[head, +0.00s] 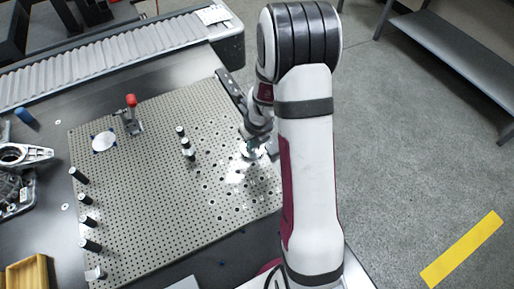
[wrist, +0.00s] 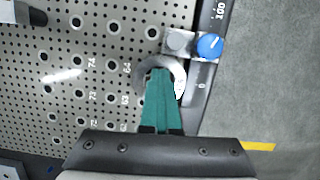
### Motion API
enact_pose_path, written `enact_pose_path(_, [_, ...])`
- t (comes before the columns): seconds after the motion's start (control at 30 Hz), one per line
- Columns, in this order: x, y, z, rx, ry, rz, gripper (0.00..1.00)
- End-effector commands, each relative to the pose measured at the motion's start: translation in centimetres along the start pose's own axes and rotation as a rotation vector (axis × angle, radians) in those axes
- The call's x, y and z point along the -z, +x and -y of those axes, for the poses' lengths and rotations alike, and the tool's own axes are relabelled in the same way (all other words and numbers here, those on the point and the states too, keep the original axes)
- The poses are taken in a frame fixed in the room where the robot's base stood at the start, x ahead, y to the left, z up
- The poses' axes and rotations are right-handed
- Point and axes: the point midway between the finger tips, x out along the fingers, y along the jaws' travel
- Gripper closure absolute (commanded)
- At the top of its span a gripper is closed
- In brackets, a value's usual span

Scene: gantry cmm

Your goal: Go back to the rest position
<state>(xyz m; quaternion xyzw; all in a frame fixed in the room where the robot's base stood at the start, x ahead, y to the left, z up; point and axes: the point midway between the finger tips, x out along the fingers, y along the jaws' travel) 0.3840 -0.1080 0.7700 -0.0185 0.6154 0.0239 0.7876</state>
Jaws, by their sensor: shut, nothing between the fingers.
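My gripper (wrist: 161,76) shows in the wrist view with its two green fingers shut together and nothing between them. The fingertips are over a silver ring-shaped part (wrist: 179,76) near the right edge of the perforated plate (wrist: 100,75); the fingers hide part of this ring. I cannot tell whether they touch it. In the head view my arm reaches over the right side of the plate (head: 150,215), and my gripper is mostly hidden behind the arm, low near the bright patch.
A blue knob (wrist: 210,46) and grey block (wrist: 178,42) sit beside the ring, by a marked rail (wrist: 203,90). A red-topped clamp (head: 132,108), white disc (head: 103,141) and several black posts (head: 89,221) stand on the plate. A roller conveyor (head: 100,57) runs behind; open floor lies right.

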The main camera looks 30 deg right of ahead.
Motion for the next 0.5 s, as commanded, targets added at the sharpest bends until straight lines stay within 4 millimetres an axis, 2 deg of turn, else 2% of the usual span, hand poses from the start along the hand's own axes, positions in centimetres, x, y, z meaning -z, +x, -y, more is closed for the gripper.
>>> enact_pose_path(0.13, [-0.2, -1.4, 0.1, 0.002, -0.001, 0.006, 1.0])
enact_pose_path(0.33, [-0.2, -6.6, 0.1, 0.002, 0.001, 0.007, 1.0])
enact_pose_path(0.5, [-0.1, -9.5, 0.0, 0.001, 0.0, 0.003, 1.0])
